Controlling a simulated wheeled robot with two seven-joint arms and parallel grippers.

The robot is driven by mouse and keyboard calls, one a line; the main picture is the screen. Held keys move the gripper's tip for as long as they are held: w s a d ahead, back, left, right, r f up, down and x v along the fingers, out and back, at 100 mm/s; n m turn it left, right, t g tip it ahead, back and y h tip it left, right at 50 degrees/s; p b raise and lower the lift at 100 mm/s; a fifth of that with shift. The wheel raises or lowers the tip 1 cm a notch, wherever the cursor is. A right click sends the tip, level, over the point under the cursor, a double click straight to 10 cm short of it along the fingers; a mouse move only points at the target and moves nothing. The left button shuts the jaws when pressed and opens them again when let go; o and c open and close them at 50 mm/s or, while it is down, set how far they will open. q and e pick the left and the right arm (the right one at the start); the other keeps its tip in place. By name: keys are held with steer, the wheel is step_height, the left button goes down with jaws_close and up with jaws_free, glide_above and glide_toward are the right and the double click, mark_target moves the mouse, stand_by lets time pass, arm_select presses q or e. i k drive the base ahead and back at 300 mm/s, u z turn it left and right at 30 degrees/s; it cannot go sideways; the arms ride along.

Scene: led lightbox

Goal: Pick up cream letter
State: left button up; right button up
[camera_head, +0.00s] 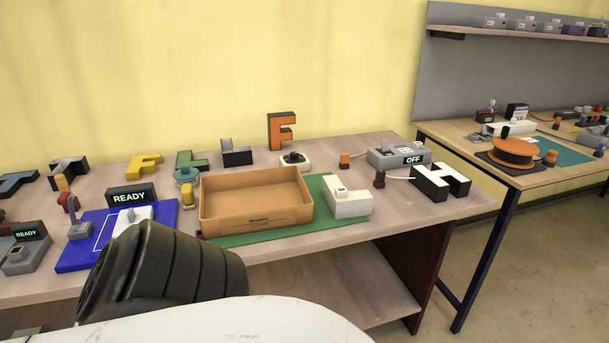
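No letter stands out as clearly cream; the palest ones are these. A white letter H (441,181) with black sides lies at the right end of the table. A pale, off-white L-shaped block (348,200) sits on the green mat, right of the cardboard box; I cannot tell whether it is a letter or a device. A grey-white L (236,154) with dark sides stands behind the box. My dark ribbed arm part and a white part of my body fill the lower left foreground. Neither gripper shows.
An open orange-brown cardboard box (256,221) stands mid-table on a green mat (330,226). A device reading OFF (398,152) is near the H. Blue tray (88,258) at left.

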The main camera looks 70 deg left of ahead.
mark_target(343, 203)
steer(key=u, duration=1.5)
